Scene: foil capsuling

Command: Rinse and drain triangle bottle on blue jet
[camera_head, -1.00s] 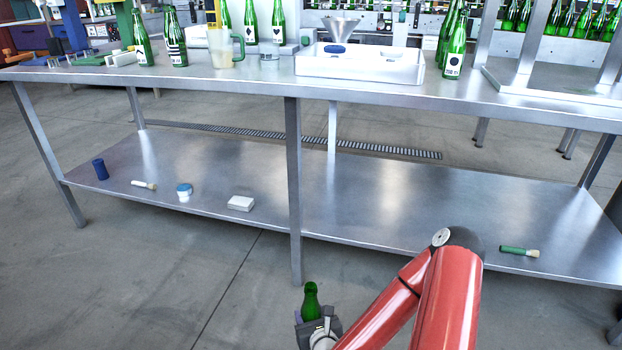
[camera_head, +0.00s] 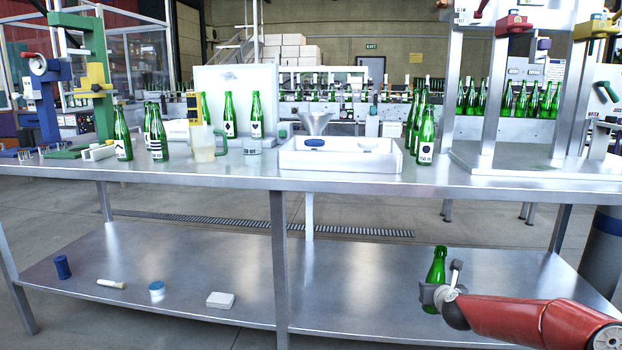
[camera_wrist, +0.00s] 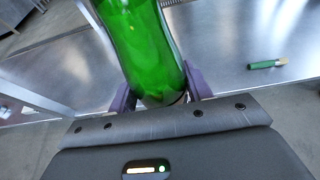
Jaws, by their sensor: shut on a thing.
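My gripper (camera_head: 432,293) is shut on a green bottle (camera_head: 437,266). The bottle is upright, neck up, in front of the lower shelf and below the tabletop. Its label does not show, so I cannot tell if it bears a triangle. In the wrist view the bottle (camera_wrist: 145,45) sits between the purple fingers of my gripper (camera_wrist: 160,93). A white tray (camera_head: 340,168) stands on the table, with a blue oval piece (camera_head: 314,143) at its left and a whitish piece (camera_head: 374,146) at its right. The blue piece may be the blue jet.
Green bottles stand left (camera_head: 123,140) and right (camera_head: 425,142) of the tray. A metal funnel (camera_head: 316,122) is behind it and a pitcher (camera_head: 204,144) further left. A metal frame (camera_head: 535,160) stands at right. Small items, including a white block (camera_head: 220,300), lie on the lower shelf (camera_head: 170,270).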

